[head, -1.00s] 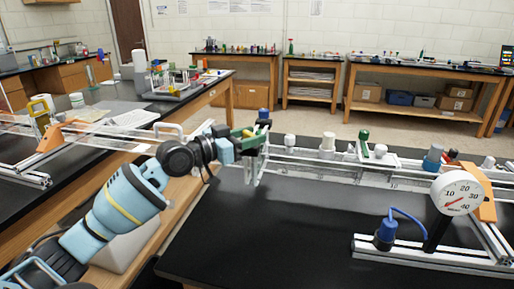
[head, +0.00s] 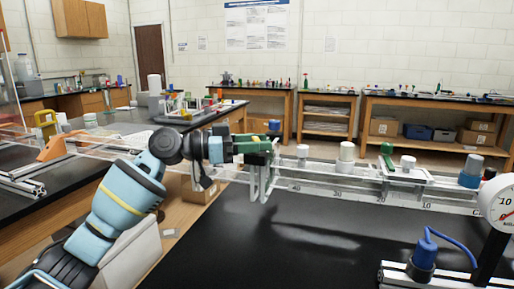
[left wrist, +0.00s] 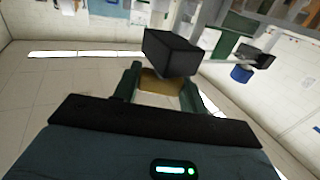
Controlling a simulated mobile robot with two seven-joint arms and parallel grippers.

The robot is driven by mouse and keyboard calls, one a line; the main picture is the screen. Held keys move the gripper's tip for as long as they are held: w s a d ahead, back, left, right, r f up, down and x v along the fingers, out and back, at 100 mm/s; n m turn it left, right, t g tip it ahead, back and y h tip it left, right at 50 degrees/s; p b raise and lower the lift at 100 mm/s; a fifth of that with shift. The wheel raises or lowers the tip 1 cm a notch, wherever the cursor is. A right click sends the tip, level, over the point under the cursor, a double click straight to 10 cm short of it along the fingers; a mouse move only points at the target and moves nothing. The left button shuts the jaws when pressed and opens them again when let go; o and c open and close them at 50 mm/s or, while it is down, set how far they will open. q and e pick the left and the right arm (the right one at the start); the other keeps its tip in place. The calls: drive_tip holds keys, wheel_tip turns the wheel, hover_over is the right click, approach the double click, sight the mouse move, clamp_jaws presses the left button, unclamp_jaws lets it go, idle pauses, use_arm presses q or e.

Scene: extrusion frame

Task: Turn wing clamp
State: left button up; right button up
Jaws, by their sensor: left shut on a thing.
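My left gripper (head: 262,152) has green fingers and is at the left end of the clear scaled rail frame (head: 325,182). It is shut on a small part at that end, which the fingers mostly hide in the head view. In the left wrist view, a dark block (left wrist: 172,52) shows at the fingertips of the left gripper (left wrist: 160,80); it appears to be the wing clamp, but its wing shape is not clear. A blue knob (head: 274,125) stands just behind the gripper; a blue knob also shows in the left wrist view (left wrist: 241,73). My right gripper is not in view.
A green-handled piece (head: 388,155) and white cylinders, one of them here (head: 346,152), sit along the rail. A round dial gauge (head: 498,203) and a blue fitting with a hose (head: 424,252) stand at the right. The black bench top (head: 290,240) in front is clear.

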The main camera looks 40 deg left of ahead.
use_arm(q)
drive_tip(key=shift+r, duration=0.1)
idle(0.3)
drive_tip(key=o, duration=1)
drive_tip(key=shift+b+v, duration=0.8)
drive_tip(key=shift+v, duration=3.1)
